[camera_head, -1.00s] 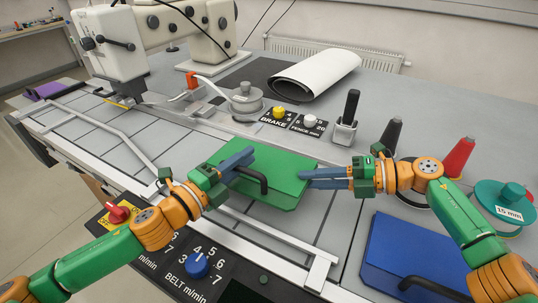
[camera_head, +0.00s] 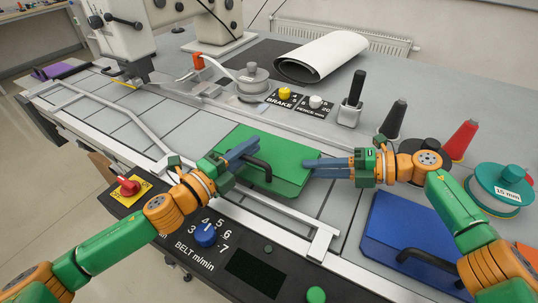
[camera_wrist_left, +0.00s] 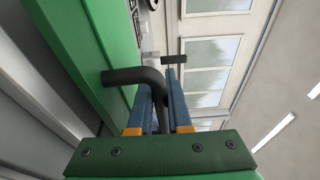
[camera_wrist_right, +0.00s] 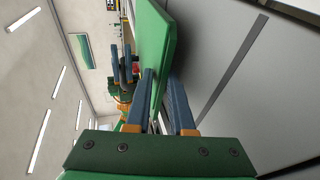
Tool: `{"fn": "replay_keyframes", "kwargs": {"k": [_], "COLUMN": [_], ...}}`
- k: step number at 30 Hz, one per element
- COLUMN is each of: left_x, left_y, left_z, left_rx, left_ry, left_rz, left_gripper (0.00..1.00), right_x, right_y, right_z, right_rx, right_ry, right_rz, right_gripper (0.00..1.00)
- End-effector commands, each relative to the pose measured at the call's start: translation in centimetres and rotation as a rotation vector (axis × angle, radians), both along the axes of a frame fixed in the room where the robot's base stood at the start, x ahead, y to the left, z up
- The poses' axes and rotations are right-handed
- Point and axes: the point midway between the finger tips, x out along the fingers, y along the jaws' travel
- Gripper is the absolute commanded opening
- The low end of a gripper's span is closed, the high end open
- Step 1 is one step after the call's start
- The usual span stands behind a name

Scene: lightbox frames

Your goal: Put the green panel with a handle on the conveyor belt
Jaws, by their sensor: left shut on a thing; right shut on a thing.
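The green panel (camera_head: 285,178) with its black bar handle (camera_head: 258,168) is over the right end of the belt area in the head view. My left gripper (camera_head: 246,156) is shut on the handle, and the left wrist view shows the dark handle (camera_wrist_left: 135,75) between its fingers. My right gripper (camera_head: 310,164) is shut on the panel's right edge; the right wrist view shows the panel (camera_wrist_right: 152,50) between its fingers. The grey gridded conveyor belt (camera_head: 150,140) runs to the left. I cannot tell whether the panel touches the surface.
A blue panel (camera_head: 385,235) with a black handle lies at the right. A metal guide rail (camera_head: 110,107) crosses the belt. The sewing machine (camera_head: 125,35) stands at the back left. Thread cones and spools (camera_head: 458,140) stand at the right. The left belt is clear.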

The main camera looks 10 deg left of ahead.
Motion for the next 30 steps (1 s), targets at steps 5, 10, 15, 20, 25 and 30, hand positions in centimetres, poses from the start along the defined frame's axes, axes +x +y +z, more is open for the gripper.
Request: {"fn": "replay_keyframes", "kwargs": {"k": [5, 10, 15, 20, 25, 30], "left_x": [-0.03, -0.03, -0.01, 0.00, 0.00, 0.00], "left_y": [-0.07, -0.07, -0.04, -0.02, -0.01, -0.01], "left_z": [0.07, 0.04, 0.01, -0.01, -0.03, -0.04], "left_rx": [-0.001, 0.000, 0.000, 0.000, 0.000, 0.000], "left_ry": [-0.003, -0.002, -0.002, -0.001, -0.001, -0.001], "left_rz": [-0.003, -0.002, -0.001, -0.001, 0.000, 0.000], "left_gripper": [0.00, 0.33, 0.47, 0.47, 0.47, 0.72], "right_x": [-0.05, -0.06, -0.06, -0.09, -0.10, -0.10], "right_y": [0.04, 0.03, 0.01, -0.01, -0.02, -0.03], "right_z": [-0.10, -0.13, -0.17, -0.23, -0.28, -0.32], "right_rx": [-0.002, -0.003, -0.003, -0.004, -0.005, -0.006], "right_ry": [0.000, 0.000, 0.001, 0.002, 0.003, 0.003], "right_rz": [0.002, 0.002, 0.002, 0.003, 0.002, 0.002], "right_gripper": [0.00, 0.37, 0.51, 0.51, 0.51, 0.51]}}
